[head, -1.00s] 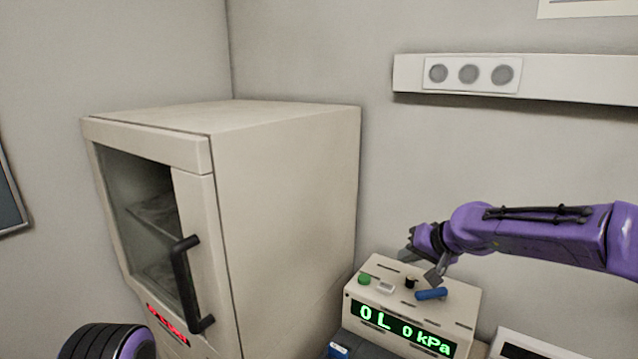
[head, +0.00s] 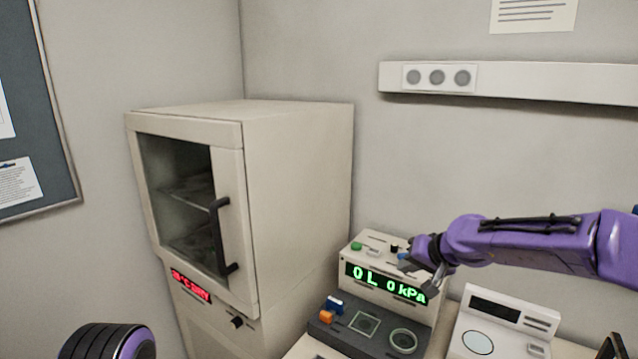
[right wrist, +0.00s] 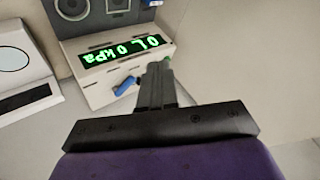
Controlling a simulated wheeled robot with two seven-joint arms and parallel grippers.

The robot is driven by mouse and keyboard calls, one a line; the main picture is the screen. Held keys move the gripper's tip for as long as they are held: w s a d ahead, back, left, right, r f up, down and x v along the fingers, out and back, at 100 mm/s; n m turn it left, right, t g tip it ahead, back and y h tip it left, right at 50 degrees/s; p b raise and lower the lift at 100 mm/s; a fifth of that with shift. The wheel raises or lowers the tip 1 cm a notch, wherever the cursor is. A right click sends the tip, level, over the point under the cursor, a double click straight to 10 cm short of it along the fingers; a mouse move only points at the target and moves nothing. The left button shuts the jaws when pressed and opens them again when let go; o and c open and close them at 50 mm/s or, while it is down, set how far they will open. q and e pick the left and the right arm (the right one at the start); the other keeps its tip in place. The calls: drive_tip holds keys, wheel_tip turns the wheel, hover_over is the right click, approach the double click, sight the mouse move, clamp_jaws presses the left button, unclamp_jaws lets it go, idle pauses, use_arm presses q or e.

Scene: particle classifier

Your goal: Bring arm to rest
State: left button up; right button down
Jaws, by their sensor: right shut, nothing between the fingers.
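My right arm comes in from the right of the head view, and its gripper (head: 436,279) is in front of the upper right part of a beige pump box (head: 420,311). The box has a green display reading "0 L 0 kPa" (head: 388,283). The fingers are shut and empty. In the right wrist view the closed fingers (right wrist: 157,75) point toward the box, next to its blue switch (right wrist: 125,86). I cannot tell whether they touch it. Of my left arm only a rounded dark and purple part (head: 105,342) shows at the bottom left; its gripper is out of view.
A beige cabinet (head: 300,190) with a glass door and black handle (head: 221,237) stands left of the box. A dark panel (head: 350,338) with blue and orange parts lies in front. A white scale (head: 505,325) is at the right. A socket rail (head: 540,85) is on the wall.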

wheel_tip(320, 180, down, 10)
drive_tip(key=m+h, duration=0.1)
drive_tip(key=s+d+f+m+g+h, duration=0.1)
drive_tip(key=s+d+f+h, duration=0.1)
drive_tip(key=s+f, duration=0.7)
drive_tip(key=s+d+f+m+g+h, duration=0.1)
drive_tip(key=s+d+f+g, duration=0.1)
drive_tip(key=s+f, duration=0.75)
drive_tip(key=s+d+f+g+h, duration=0.1)
drive_tip(key=s+d+f, duration=0.15)
drive_tip(key=s, duration=0.65)
drive_tip(key=s+d+f+h, duration=0.1)
drive_tip(key=s+f, duration=0.3)
drive_tip(key=s, duration=0.4)
drive_tip(key=s+d+f+g+h, duration=0.1)
drive_tip(key=s+d+f+h, duration=0.15)
drive_tip(key=s, duration=0.65)
use_arm(q)
wheel_tip(320, 180, down, 15)
drive_tip(key=b, duration=1.4)
drive_tip(key=shift+w, duration=0.4)
use_arm(e)
wheel_tip(320, 180, down, 15)
drive_tip(key=shift+w+r+m+y, duration=0.15)
drive_tip(key=shift+w+m+y, duration=0.05)
drive_tip(key=shift+m+y, duration=0.2)
